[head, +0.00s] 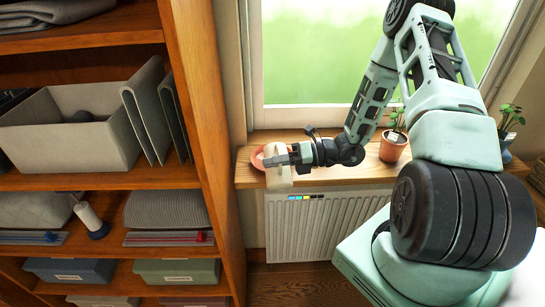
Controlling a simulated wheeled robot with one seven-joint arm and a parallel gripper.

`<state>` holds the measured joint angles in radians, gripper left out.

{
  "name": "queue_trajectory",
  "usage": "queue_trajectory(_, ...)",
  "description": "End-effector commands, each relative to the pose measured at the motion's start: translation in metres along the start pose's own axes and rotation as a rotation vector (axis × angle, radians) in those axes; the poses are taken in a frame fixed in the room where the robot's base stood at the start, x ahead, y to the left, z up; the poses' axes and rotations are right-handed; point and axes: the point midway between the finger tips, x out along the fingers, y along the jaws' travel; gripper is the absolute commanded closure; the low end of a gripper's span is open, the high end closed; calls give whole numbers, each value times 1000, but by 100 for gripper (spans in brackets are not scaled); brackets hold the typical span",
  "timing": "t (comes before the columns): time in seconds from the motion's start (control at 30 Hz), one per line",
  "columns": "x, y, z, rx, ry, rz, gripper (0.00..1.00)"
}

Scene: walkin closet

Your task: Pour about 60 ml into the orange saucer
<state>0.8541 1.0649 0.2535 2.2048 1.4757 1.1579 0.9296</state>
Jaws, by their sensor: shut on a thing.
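The orange saucer (257,161) sits at the left end of the wooden window sill, by the bookcase side. It is partly hidden. My gripper (280,158) reaches in from the right and is shut on a cream-coloured vessel (280,178), which is in front of the saucer in this view. The vessel is small here, and its exact tilt and opening cannot be told. I cannot see any liquid, in the vessel or in the saucer.
A potted plant (393,147) in a terracotta pot stands on the sill (335,173) right of my gripper, with another plant (508,125) further right. A white radiator (325,222) is below the sill. A wooden shelf unit (205,110) with boxes and folded cloth stands close on the left.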

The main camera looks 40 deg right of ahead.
Motion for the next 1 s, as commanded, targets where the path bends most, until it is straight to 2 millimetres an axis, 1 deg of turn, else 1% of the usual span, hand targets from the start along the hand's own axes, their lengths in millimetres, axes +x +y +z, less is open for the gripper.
queue_trajectory(1.0, 0, 1, 4, 38, 7, 2, 100)
